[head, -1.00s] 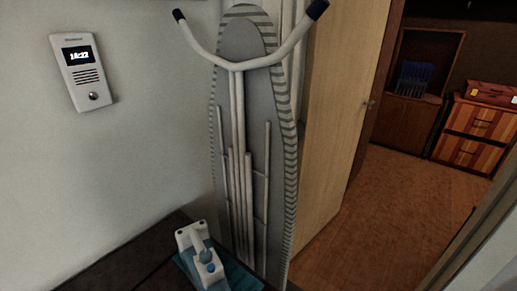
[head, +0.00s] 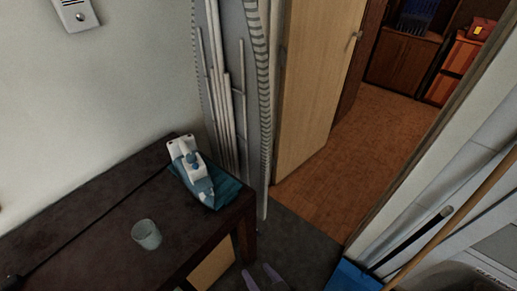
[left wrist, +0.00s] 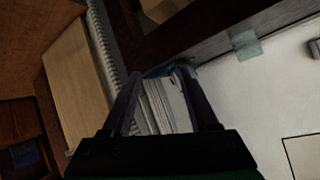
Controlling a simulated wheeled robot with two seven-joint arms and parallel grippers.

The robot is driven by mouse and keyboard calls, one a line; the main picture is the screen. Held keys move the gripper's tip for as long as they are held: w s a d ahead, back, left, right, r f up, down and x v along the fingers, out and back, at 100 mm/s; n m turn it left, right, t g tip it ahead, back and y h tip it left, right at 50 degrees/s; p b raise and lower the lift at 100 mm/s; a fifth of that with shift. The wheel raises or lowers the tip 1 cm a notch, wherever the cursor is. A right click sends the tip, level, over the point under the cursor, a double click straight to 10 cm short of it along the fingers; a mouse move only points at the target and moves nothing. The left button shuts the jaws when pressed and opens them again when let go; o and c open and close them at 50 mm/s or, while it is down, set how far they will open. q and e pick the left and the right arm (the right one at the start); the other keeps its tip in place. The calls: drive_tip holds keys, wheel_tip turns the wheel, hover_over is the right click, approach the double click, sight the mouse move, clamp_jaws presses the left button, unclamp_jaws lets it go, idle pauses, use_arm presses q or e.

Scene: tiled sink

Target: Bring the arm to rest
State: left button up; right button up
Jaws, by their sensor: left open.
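My left gripper (head: 265,278) shows at the bottom edge of the head view, its two fingers apart, beyond the right front of the dark table (head: 85,235). In the left wrist view the left gripper (left wrist: 160,78) is open with nothing seen between its fingers. Most of the left arm is out of the head view. My right gripper shows in neither view.
On the table stand a glass (head: 146,234) and a white and teal iron (head: 190,168). An ironing board (head: 233,85) leans behind. An open wooden door (head: 318,90) is beyond. A blue dustpan (head: 350,277) and broom handle (head: 455,210) stand right.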

use_arm(q)
drive_tip(key=s+a+f+m+g+h, duration=0.1)
drive_tip(key=a+f+m+g, duration=0.25)
drive_tip(key=f, duration=0.75)
drive_tip(key=s+a+f+m+g+h, duration=0.1)
drive_tip(key=s+a+f+m+g, duration=0.3)
drive_tip(key=f, duration=0.6)
drive_tip(key=s+a+f+n+h, duration=0.1)
drive_tip(key=s+a+f+h, duration=0.1)
drive_tip(key=s+a+f, duration=0.3)
drive_tip(key=s+a+f+n+h, duration=0.1)
drive_tip(key=s+a+f+h, duration=0.1)
drive_tip(key=s+a+f, duration=0.4)
drive_tip(key=a+f+g, duration=0.1)
drive_tip(key=a+f, duration=0.3)
drive_tip(key=a, duration=0.3)
drive_tip(key=shift+s+a, duration=0.25)
drive_tip(key=shift+s, duration=0.05)
drive_tip(key=shift+f+n, duration=0.1)
drive_tip(key=shift+n, duration=0.15)
